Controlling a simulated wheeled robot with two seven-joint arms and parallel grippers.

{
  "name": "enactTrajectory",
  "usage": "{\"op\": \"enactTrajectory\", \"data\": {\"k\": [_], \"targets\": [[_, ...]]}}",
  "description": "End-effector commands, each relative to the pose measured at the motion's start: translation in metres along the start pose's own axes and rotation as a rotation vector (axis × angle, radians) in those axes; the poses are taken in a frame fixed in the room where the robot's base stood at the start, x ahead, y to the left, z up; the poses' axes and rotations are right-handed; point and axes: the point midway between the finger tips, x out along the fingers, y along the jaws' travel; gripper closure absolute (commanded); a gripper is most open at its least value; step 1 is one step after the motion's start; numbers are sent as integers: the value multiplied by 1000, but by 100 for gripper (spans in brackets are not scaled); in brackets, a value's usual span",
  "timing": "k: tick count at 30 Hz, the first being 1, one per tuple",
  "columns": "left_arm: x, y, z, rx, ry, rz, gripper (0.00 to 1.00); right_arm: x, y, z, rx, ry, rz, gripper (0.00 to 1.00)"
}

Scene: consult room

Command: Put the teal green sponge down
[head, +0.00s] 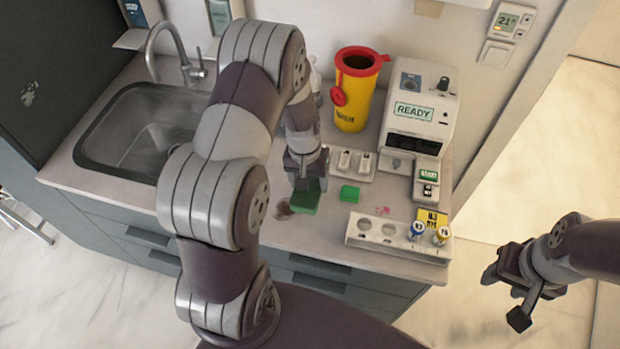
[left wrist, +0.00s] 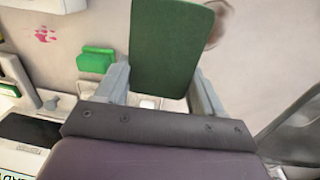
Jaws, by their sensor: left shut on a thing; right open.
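The teal green sponge (head: 304,199) is a flat dark green slab between the fingers of my left gripper (head: 306,178), over the counter. In the left wrist view the sponge (left wrist: 170,45) stands out past both fingers of the left gripper (left wrist: 162,82), which is shut on it. I cannot tell whether its underside touches the counter. My right gripper (head: 511,289) is open and empty, out to the right past the counter's end.
A brown stain (head: 283,211) lies left of the sponge; a small bright green block (head: 349,194) and pink spots (head: 382,210) lie right. A white rack (head: 378,239) holds two vials. Behind stand a yellow bin (head: 352,98) and an analyser (head: 420,108). A sink (head: 140,132) is left.

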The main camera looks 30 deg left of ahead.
Motion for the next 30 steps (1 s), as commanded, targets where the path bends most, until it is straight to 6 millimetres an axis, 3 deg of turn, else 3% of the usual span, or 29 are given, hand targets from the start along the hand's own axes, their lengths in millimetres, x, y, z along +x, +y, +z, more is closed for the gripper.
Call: {"op": "enactTrajectory", "data": {"k": [4, 10, 20, 21, 23, 30], "targets": [[11, -11, -4, 0, -3, 0, 64, -6, 0, -1, 0, 0, 0, 53], [43, -14, -4, 0, -2, 0, 64, -15, 0, -2, 0, 0, 0, 53], [50, -14, -5, 1, 0, 0, 64, -11, 0, -1, 0, 0, 0, 53], [49, -14, -5, 1, 0, 0, 22, -12, 0, -1, 0, 0, 0, 53], [48, -14, -5, 1, 0, 0, 5, -12, 0, -2, 0, 0, 0, 53], [48, -14, -5, 1, 0, 0, 5, -12, 0, -2, 0, 0, 0, 53]]}}
